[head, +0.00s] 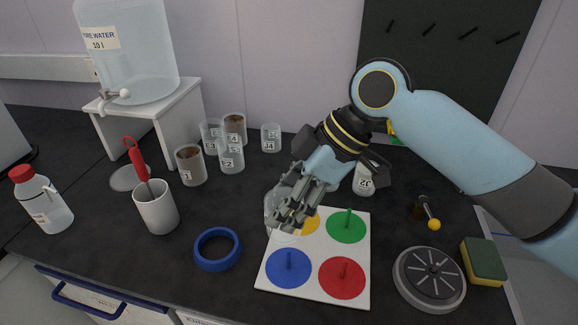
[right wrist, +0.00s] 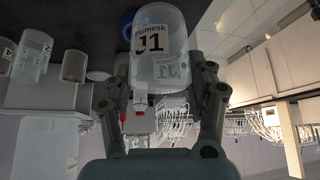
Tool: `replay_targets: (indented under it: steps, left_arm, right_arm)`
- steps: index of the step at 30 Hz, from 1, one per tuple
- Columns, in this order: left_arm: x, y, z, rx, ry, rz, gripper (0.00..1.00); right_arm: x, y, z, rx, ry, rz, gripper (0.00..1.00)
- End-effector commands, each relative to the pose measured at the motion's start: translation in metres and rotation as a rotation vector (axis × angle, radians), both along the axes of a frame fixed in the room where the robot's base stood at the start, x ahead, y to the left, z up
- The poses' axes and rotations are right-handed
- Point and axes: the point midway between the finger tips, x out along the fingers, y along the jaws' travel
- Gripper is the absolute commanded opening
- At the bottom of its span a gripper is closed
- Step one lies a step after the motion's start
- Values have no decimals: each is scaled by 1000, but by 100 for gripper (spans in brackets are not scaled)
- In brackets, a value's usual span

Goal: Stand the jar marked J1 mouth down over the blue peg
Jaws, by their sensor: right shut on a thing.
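My right gripper (head: 292,202) is shut on the clear jar J1 (head: 274,212), above the back left of a white board (head: 322,217). In the right wrist view the jar (right wrist: 158,45) is between the fingers (right wrist: 160,100), its J1 label facing the camera. I cannot tell for sure which end is its mouth. The blue peg (head: 289,259) stands bare on a blue disc at the board's front left, nearer the camera than the jar. My left gripper is not in view.
The board also has green (head: 347,220) and red (head: 343,270) pegs; the yellow disc (head: 308,222) is partly hidden. Jar J2 (head: 364,182) stands behind, its label inverted. A blue ring (head: 217,249) lies left, a grey round disc (head: 429,278) right. Several jars (head: 231,156) stand at the back.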

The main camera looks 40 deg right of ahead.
Motion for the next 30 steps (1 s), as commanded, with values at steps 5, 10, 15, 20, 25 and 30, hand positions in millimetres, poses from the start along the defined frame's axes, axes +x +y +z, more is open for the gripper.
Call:
replay_targets:
  steps: [5,10,15,20,25,30]
  left_arm:
    - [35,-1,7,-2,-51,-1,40]
    - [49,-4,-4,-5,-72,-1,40]
    - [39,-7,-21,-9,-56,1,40]
    - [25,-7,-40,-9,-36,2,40]
    - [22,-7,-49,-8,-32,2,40]
    - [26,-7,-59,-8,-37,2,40]
  right_arm:
    - [-6,-3,-6,-6,0,0,21]
    - [-6,-3,-16,-6,0,0,21]
    - [-6,-2,-30,-5,-1,0,21]
    - [-6,-2,-47,-6,-1,1,21]
    - [-6,-2,-63,-5,0,0,21]
    - [-6,-2,-82,-5,0,0,21]
